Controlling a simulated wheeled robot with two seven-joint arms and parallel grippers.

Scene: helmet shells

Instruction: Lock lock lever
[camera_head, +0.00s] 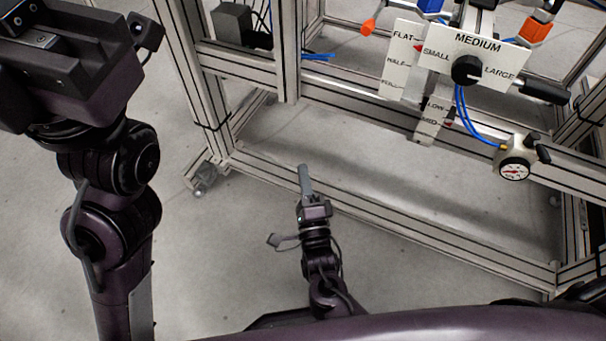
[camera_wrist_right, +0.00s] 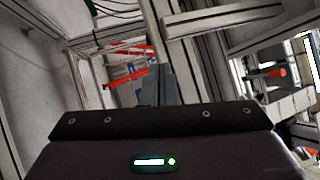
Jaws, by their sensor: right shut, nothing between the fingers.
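My right gripper (camera_head: 304,172) points up the picture, low in front of the frame. Its fingers are shut and empty, well apart from the levers and knobs. They also show in the right wrist view (camera_wrist_right: 160,82). An orange-red lever handle (camera_head: 369,26) sticks out left of the label plates at the top. An orange block (camera_head: 535,33) sits on a fitting at the upper right. I cannot tell which of these is the lock lever. My left arm stands at the left; its gripper body shows at the top left corner, but its fingers cannot be made out.
An aluminium-profile frame (camera_head: 400,227) has a lower rail beyond my right gripper. A black knob (camera_head: 466,70) sits on the size label plate. A pressure gauge (camera_head: 514,171) and blue hoses hang at the right. Open grey floor lies between my arms.

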